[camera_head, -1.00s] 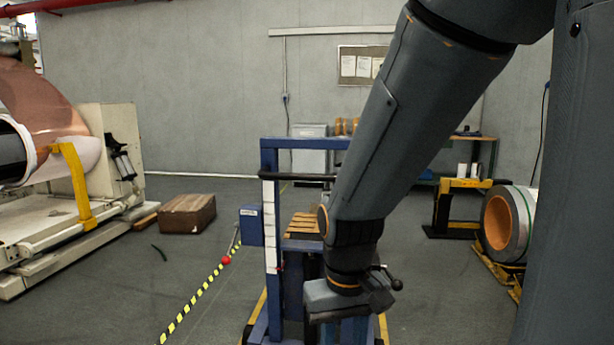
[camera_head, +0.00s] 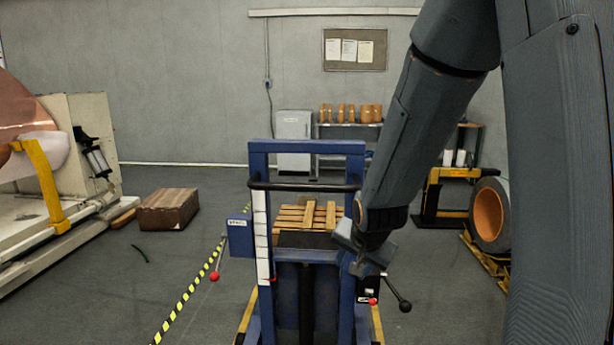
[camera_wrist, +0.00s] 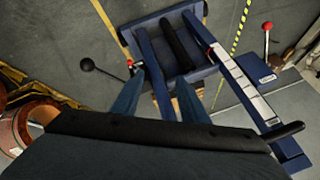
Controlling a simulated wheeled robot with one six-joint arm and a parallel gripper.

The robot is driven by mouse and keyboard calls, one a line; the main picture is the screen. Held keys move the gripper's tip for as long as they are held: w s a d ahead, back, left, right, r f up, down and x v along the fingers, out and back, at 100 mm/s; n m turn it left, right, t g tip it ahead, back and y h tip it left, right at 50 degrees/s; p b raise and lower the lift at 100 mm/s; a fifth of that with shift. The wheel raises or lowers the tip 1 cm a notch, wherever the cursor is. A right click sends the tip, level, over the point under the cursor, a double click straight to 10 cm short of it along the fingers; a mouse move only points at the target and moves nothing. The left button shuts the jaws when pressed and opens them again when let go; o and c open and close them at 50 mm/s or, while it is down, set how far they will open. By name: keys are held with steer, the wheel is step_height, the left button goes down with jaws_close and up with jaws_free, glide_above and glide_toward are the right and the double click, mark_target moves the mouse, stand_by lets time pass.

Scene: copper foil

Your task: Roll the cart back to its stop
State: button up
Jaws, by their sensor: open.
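The cart is a blue upright frame (camera_head: 305,147) in the middle of the head view, with a black crossbar handle (camera_head: 300,187) and a white scale strip on its left post. A wooden pallet (camera_head: 290,220) shows behind it. My gripper (camera_head: 358,262) is by the right post, below the handle; its fingers are hard to make out there. The handle's end (camera_wrist: 292,130) shows beyond my gripper body. I cannot make out a stop.
A blue box (camera_head: 241,237) with a red-knobbed lever is on the cart's left; a black-ball lever (camera_head: 404,306) sticks out right. Yellow-black tape (camera_head: 190,290) crosses the floor at left. A brown carton (camera_head: 168,210) and a foil machine stand left, a coil (camera_head: 487,216) right.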

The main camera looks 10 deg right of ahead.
steer(key=w+a+r+m+t+p, duration=0.25)
steer(key=w+r+m+t, duration=0.2)
steer(key=w, duration=0.55)
steer(key=m+t+y+p, duration=0.2)
steer(key=m+t+p, duration=0.3)
glide_toward(304, 188)
steer(key=shift+n, duration=0.25)
steer(key=w, duration=0.4)
steer(key=shift+a+f, duration=0.1)
steer(key=shift+f, duration=0.25)
steer(key=w, duration=0.2)
steer(key=w+f+p, duration=0.1)
steer(key=w, duration=0.4)
steer(key=shift+w+a+f, duration=0.15)
steer(key=shift+w+a, duration=0.05)
steer(key=shift+a, duration=0.1)
jaws_close()
